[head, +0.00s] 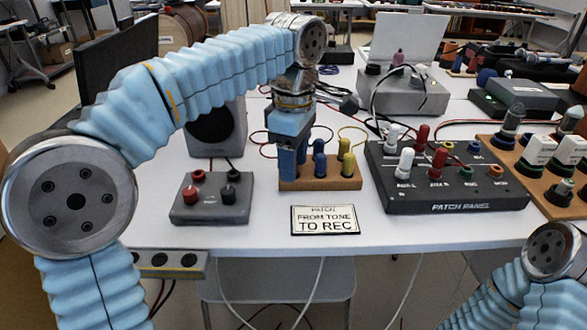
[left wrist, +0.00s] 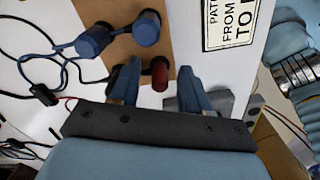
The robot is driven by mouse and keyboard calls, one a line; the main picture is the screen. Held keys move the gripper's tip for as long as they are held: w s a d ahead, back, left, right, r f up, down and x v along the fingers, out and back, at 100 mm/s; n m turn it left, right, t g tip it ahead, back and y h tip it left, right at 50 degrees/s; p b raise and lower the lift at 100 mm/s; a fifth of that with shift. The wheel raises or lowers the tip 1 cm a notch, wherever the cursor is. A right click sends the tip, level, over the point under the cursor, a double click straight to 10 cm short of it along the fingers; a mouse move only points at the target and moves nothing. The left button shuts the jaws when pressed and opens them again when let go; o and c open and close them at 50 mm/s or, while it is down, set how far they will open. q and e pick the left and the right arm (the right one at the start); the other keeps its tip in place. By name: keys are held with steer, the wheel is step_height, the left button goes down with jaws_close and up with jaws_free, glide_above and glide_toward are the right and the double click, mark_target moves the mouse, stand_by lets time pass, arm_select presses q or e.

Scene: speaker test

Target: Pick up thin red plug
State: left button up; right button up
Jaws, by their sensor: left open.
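A dark red plug (left wrist: 160,74) stands at the edge of the wooden block, between the two fingertips of my left gripper (left wrist: 158,84) in the left wrist view. The fingers are open, with a visible gap on each side of the plug. In the head view my left gripper (head: 289,165) points down at the left end of the wooden block (head: 335,184) and hides this plug. My right gripper is out of view.
A patch panel (head: 450,193) with white and red plugs stands right of the block. A grey box (head: 211,211) with red and black terminals stands to the left. A sign (head: 325,219) reading "PATCH FROM TONE TO REC" lies in front. Thin cables trail behind the block.

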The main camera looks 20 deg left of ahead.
arm_select(q)
jaws_close()
stand_by(0.4)
steer(key=shift+r, duration=0.25)
steer(key=r, duration=0.2)
steer(key=r+p, duration=0.1)
steer(key=shift+s+d+r, duration=0.2)
steer(key=shift+s+r, duration=0.05)
steer(key=shift+r, duration=0.05)
steer(key=s+d+r, duration=0.2)
steer(key=s+r, duration=0.2)
steer(key=s, duration=0.2)
steer(key=s+d+r+p, duration=0.1)
steer(key=s+d+r, duration=0.2)
steer(key=s+r, duration=0.2)
steer(key=shift+s+d, duration=0.3)
steer(key=shift+s, duration=0.3)
